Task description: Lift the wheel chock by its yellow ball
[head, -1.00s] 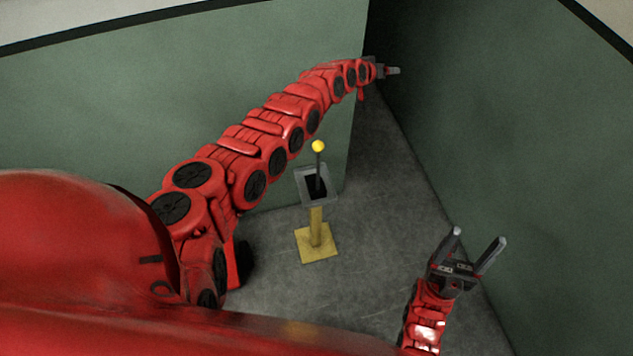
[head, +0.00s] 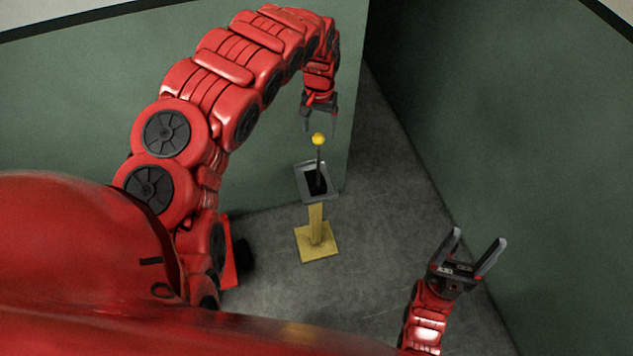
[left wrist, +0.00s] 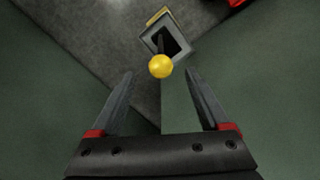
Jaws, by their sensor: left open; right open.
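The yellow ball (head: 318,139) sits on top of a thin dark rod (head: 319,160). The rod rises from a grey, open-topped holder (head: 302,183) on a yellow post. Most of the chock's body is hidden inside the holder, so its shape cannot be told. My left gripper (head: 320,131) is open and points down just above the ball. In the left wrist view the ball (left wrist: 161,66) lies between the lines of the two fingers, beyond their tips, and nothing is held. My right gripper (head: 478,238) is open and empty at the lower right, well away from the ball.
The yellow post stands on a square yellow base plate (head: 328,250) on the grey floor (head: 385,215). A green wall (head: 60,110) is behind on the left, and another green wall (head: 510,110) is on the right.

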